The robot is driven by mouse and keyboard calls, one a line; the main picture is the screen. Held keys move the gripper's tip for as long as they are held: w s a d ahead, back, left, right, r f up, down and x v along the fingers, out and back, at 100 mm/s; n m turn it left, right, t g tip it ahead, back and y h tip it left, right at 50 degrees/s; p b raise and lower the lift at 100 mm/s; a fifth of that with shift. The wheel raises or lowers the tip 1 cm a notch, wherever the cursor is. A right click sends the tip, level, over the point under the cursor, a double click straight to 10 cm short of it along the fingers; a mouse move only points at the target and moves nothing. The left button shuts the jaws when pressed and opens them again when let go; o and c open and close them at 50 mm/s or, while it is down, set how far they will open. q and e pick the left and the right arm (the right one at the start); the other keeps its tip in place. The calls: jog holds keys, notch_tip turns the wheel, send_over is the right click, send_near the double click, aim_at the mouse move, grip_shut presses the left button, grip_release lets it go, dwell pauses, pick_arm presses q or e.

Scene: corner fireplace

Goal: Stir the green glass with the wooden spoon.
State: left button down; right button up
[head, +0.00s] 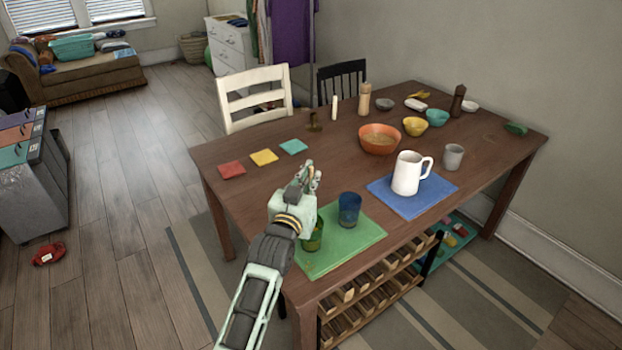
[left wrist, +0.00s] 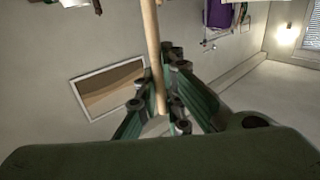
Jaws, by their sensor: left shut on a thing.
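The green glass (head: 314,241) stands on the green mat (head: 347,247) at the table's near left corner; my left wrist partly covers it. My left gripper (head: 310,177) is above and just behind the glass in the picture. In the left wrist view, my left gripper (left wrist: 172,92) is shut on a thin wooden stick, the wooden spoon (left wrist: 152,45). Its bowl does not show there, and I cannot make out the spoon in the head view. Whether it reaches into the glass is hidden. My right gripper is not in view.
A blue glass (head: 349,209) stands close right of the green one. A white pitcher (head: 406,174) stands on a blue mat (head: 445,193). An orange bowl (head: 379,139) and several small bowls are farther back. Three coloured coasters (head: 264,157) lie at left, with bare table around them.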

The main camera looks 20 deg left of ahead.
pick_arm(q)
jog(key=shift+f+b, duration=1.5)
jog(key=shift+f, duration=1.4)
jog(key=shift+f+b, duration=1.25)
jog(key=shift+f, duration=0.75)
jog(key=shift+w, duration=0.1)
